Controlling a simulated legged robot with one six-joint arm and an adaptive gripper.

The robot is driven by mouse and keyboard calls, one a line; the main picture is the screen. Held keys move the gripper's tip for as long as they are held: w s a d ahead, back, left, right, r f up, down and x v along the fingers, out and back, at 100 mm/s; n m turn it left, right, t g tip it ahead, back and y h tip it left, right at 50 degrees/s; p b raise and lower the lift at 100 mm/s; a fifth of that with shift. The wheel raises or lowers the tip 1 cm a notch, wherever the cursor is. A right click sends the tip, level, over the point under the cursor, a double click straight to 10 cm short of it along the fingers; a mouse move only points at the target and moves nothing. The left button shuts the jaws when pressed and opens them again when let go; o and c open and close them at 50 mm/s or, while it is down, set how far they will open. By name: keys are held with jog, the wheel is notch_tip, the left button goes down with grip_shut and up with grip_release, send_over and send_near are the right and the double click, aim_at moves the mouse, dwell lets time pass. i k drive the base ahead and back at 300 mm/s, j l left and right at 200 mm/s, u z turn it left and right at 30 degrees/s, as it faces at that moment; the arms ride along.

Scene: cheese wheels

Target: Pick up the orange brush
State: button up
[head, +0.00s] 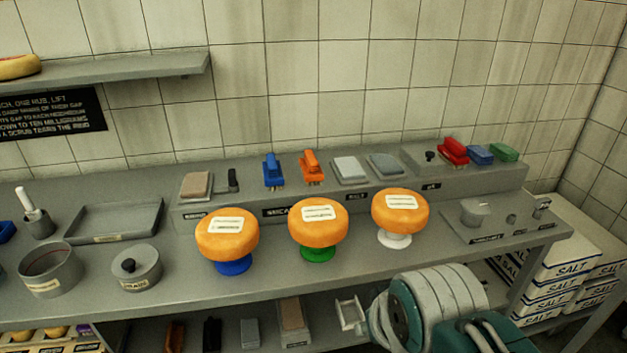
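The orange brush (311,167) stands on the raised grey step at the back of the bench in the head view, bristles down. It is right of a blue brush (272,170) and left of a light grey pad (349,170), with small gaps between them. My arm shows at the lower right, in front of the bench and well apart from the brush. My gripper is not visible in this view.
Orange cheese wheels on blue (232,267), green (317,254) and white (394,240) stands stand in front of the step. A red brush (453,151) is farther right. A pot (135,268) and grey tray (115,221) are left. A wall shelf (120,72) overhangs the left.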

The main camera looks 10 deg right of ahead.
aim_at(312, 172)
jog(key=i+l, duration=0.15)
jog(key=i, duration=1.05)
